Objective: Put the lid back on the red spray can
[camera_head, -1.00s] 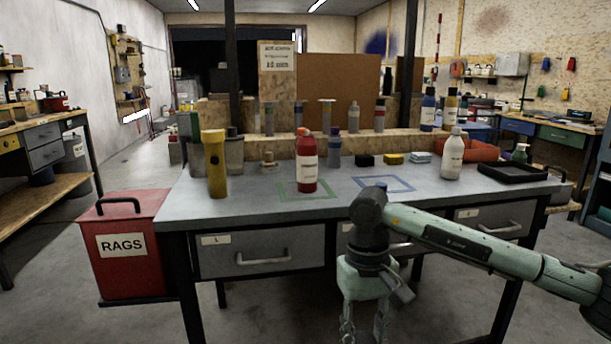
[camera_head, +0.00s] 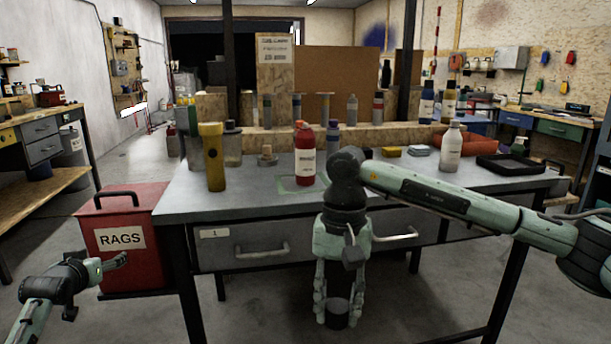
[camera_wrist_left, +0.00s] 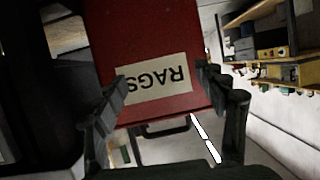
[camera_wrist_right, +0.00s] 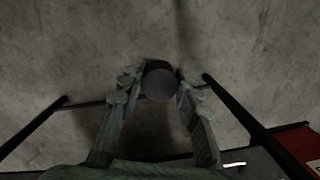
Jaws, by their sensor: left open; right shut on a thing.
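The red spray can (camera_head: 305,172) stands upright on the workbench, inside a green outlined square. It has a white label, and its top carries no dark lid. My right gripper (camera_head: 337,300) points down in front of the bench, below its top, shut on a dark grey round lid (camera_head: 336,314). In the right wrist view the lid (camera_wrist_right: 159,84) sits between the fingertips, over the floor. My left gripper (camera_head: 118,261) is open and empty at the lower left, in front of the red rags bin. Its spread fingers (camera_wrist_left: 163,88) show in the left wrist view.
The red rags bin (camera_head: 128,270) stands left of the bench (camera_head: 250,203). A yellow flashlight (camera_head: 214,165) and a white bottle (camera_head: 451,150) stand on either side of the can. A black tray (camera_head: 513,164) lies at right. Bench drawer handles (camera_head: 262,250) face my right gripper.

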